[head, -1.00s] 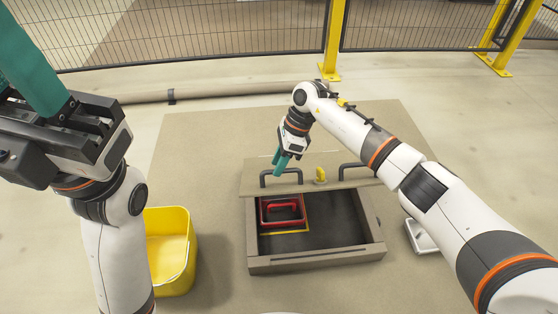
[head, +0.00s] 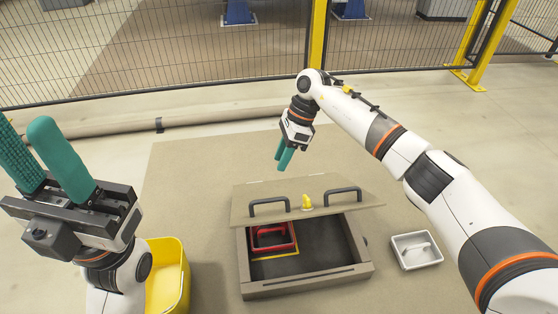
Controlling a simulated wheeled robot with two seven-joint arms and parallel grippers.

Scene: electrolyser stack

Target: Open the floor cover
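The floor cover (head: 335,202) is a beige panel with two black handles (head: 268,207) and a yellow knob (head: 307,203) between them. It lies across the back of a beige floor frame (head: 310,284), and the front part of the opening is uncovered. Inside the opening, a red thing with a handle (head: 272,237) sits at the left, beside a yellow edge line. My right gripper (head: 284,159) points down, empty, above and behind the left handle, clear of it; its teal fingers look slightly apart. My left gripper (head: 42,165) is open and empty, fingers up, at the left.
A yellow bin (head: 170,275) stands left of the frame, partly hidden by my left arm. Behind are a pipe (head: 120,132) and a mesh fence with yellow posts (head: 318,40). The mat left of the frame is clear.

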